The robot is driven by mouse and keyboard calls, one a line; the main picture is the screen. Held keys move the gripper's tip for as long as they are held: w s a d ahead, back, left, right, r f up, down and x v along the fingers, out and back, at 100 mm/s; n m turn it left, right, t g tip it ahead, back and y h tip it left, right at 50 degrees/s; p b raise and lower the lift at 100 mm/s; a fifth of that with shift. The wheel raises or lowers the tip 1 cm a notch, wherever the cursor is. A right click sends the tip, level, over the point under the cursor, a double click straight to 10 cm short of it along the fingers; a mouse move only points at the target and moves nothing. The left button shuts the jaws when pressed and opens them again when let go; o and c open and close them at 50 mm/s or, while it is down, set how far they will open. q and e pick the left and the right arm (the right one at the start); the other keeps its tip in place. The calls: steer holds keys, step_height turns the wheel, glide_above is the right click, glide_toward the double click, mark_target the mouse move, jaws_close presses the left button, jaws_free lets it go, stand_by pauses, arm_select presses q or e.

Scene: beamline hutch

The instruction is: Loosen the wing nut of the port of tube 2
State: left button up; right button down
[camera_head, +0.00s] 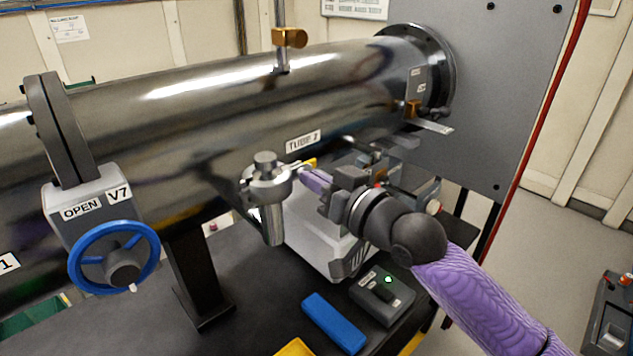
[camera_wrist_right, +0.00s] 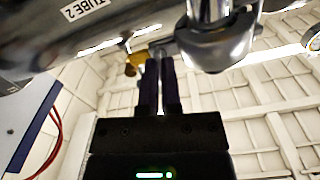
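Tube 2 is a long dark metal tube with a "TUBE 2" label (camera_head: 303,142). Its port (camera_head: 267,183), a round metal flange with a cap, sticks out of the tube's near side; it also shows in the right wrist view (camera_wrist_right: 212,45). A small yellow-brass piece (camera_head: 308,163), seemingly the wing nut, is beside the port; in the wrist view (camera_wrist_right: 134,65) it is at the fingertips, partly hidden. My right gripper (camera_head: 308,178) reaches it from the right. Its fingers (camera_wrist_right: 159,60) are close together with a narrow gap; whether they clamp the nut is unclear. My left gripper is out of view.
A valve marked "OPEN V7" with a blue handwheel (camera_head: 114,258) stands at left. Below the port, a white box (camera_head: 315,235), a control box with a green light (camera_head: 383,293) and a blue block (camera_head: 333,322) are on the dark bench (camera_head: 250,310).

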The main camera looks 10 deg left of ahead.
steer(key=shift+n, duration=0.5)
steer(key=c, duration=0.8)
jaws_free()
